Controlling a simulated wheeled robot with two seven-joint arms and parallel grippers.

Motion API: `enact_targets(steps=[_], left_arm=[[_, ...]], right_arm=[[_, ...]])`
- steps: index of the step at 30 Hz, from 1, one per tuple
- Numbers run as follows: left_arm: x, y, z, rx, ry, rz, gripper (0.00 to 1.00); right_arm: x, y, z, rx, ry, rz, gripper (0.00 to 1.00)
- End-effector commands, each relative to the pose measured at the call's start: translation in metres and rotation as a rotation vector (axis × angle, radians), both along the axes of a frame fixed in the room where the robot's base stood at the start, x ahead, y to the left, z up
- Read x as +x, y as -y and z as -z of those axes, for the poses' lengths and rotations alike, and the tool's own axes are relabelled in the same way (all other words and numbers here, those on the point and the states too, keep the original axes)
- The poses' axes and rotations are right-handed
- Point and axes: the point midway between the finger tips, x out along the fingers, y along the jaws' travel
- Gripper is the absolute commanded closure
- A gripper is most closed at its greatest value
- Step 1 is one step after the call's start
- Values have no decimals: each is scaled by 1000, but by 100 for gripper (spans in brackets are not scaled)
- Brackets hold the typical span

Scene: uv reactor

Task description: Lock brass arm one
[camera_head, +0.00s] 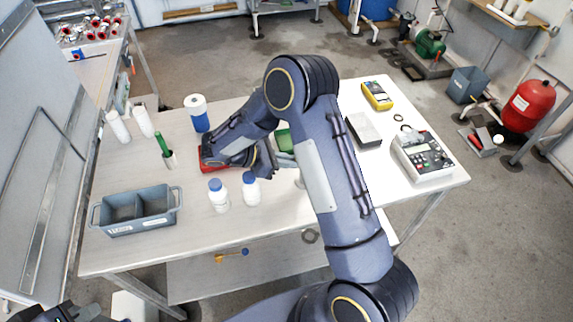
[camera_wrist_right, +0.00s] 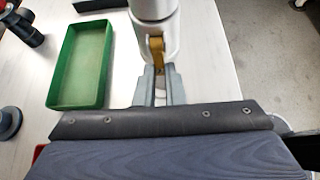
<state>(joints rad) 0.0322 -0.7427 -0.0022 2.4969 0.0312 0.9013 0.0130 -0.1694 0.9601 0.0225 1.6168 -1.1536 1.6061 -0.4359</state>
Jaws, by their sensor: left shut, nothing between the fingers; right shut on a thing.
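A white and grey cylindrical body (camera_wrist_right: 154,12) stands at the top centre of the right wrist view, with a small brass arm (camera_wrist_right: 157,48) on its near side. My right gripper (camera_wrist_right: 159,76) is shut on the brass arm, its two grey fingers on either side of it. In the head view my right gripper (camera_head: 272,160) is low over the table, partly covered by my own arm. That arm hides most of the cylindrical body there. My left gripper (camera_head: 78,313) is at the bottom left corner, shut and empty, largely cut off by the frame edge.
A green tray (camera_wrist_right: 52,75) lies left of the right gripper.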

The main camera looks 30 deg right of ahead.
Motion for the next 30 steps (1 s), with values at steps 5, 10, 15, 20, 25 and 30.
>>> enact_targets(steps=[5, 10, 15, 20, 25, 30], left_arm=[[0, 0, 0, 0, 1, 0, 100], [0, 0, 0, 0, 1, 0, 100], [0, 0, 0, 0, 1, 0, 100], [0, 0, 0, 0, 1, 0, 100], [0, 0, 4, 0, 1, 0, 100], [0, 0, 13, 0, 1, 0, 100]], right_arm=[[0, 1, 0, -12, -2, 1, 100], [0, 1, 0, -11, -3, 1, 84], [0, 1, 0, -11, -3, 1, 68], [0, 0, 0, -10, -3, 1, 68], [2, -7, -3, -8, 0, -1, 68], [8, -31, -16, -9, 2, -3, 68]])
